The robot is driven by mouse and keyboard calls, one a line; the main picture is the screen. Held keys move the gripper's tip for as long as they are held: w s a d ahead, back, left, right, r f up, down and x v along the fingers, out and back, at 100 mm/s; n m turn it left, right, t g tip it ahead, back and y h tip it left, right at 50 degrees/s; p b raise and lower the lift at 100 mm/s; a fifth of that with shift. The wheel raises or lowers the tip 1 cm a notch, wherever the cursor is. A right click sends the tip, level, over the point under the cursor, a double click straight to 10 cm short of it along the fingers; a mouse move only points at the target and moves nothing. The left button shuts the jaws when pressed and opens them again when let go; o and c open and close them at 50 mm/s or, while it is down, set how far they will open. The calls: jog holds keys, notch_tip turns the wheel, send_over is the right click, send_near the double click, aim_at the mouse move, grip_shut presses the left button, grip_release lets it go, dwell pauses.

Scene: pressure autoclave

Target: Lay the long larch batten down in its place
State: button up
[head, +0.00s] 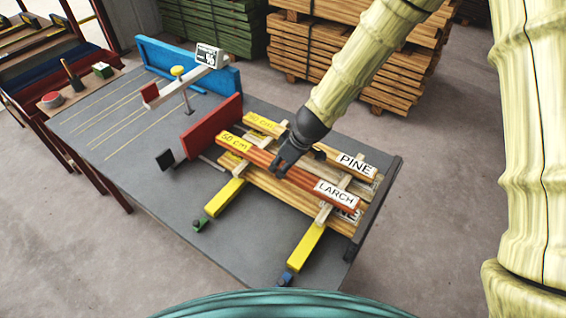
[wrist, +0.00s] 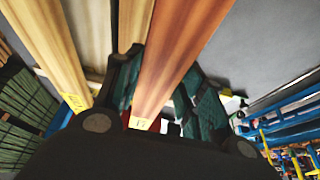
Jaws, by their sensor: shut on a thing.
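The larch batten (head: 262,157) is long and reddish brown, with a yellow "50 cm" tag at its left end and a white LARCH label at its right. My gripper (head: 281,170) is shut on it near mid-length. In the wrist view the larch batten (wrist: 172,55) runs between the two fingers. A paler pine batten (head: 325,153) with a PINE label lies behind it, roughly parallel. Other pale battens (head: 268,183) lie lower, partly under the larch batten, with one label mostly hidden. I cannot tell whether the larch batten touches the cross sticks below.
Two cross supports with yellow ends (head: 306,246) lie across the grey table (head: 135,150). A red stop plate (head: 212,127) stands at the battens' left end and a dark edge rail (head: 374,208) at their right. A scale-like arm with a display (head: 209,56) stands behind left.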

jog(key=shift+f+b, duration=0.45)
jog(key=shift+f, duration=0.2)
jog(key=o, duration=1.3)
jog(key=shift+r+p, duration=0.5)
jog(key=shift+r, duration=0.3)
jog(key=b+v, duration=0.2)
jog(key=v, duration=0.9)
jog(key=shift+d+r+b, duration=0.25)
jog(key=shift+b, duration=0.1)
jog(key=shift+s, duration=0.15)
